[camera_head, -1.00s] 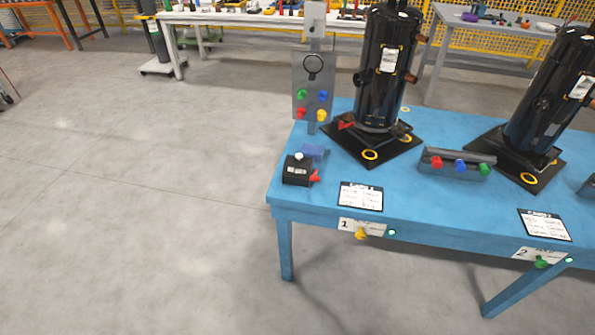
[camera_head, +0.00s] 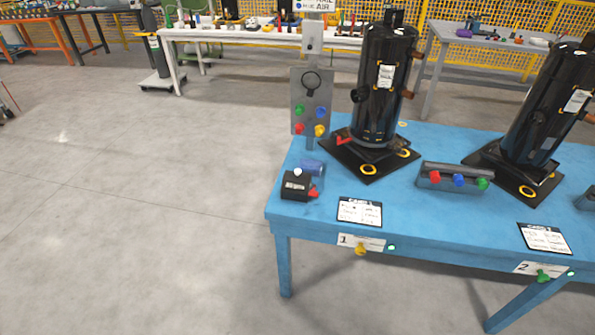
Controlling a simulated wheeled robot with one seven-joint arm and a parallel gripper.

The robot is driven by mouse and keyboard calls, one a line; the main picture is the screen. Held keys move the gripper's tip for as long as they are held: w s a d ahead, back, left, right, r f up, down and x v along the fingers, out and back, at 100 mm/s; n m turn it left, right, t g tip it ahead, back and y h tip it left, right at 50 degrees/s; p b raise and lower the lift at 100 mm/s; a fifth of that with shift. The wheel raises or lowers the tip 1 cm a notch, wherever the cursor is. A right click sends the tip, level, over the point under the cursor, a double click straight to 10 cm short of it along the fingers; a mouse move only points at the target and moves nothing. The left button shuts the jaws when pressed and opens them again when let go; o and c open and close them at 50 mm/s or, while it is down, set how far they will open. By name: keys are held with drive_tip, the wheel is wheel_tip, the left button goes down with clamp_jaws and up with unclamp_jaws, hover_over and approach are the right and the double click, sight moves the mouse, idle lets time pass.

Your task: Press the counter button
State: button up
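A small black counter box (camera_head: 295,188) sits near the left front corner of the blue table (camera_head: 400,220). It has a white button (camera_head: 298,172) on top, a small white display on its front face and a red part (camera_head: 314,194) at its right side. I cannot tell from this view whether the button is pressed. My gripper is not in view.
A blue item (camera_head: 313,168) lies just behind the box. A grey panel (camera_head: 297,95) with coloured knobs stands behind it. A black compressor (camera_head: 378,100) on a black base is to the right, and a card (camera_head: 360,212) lies in front. Floor at left is clear.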

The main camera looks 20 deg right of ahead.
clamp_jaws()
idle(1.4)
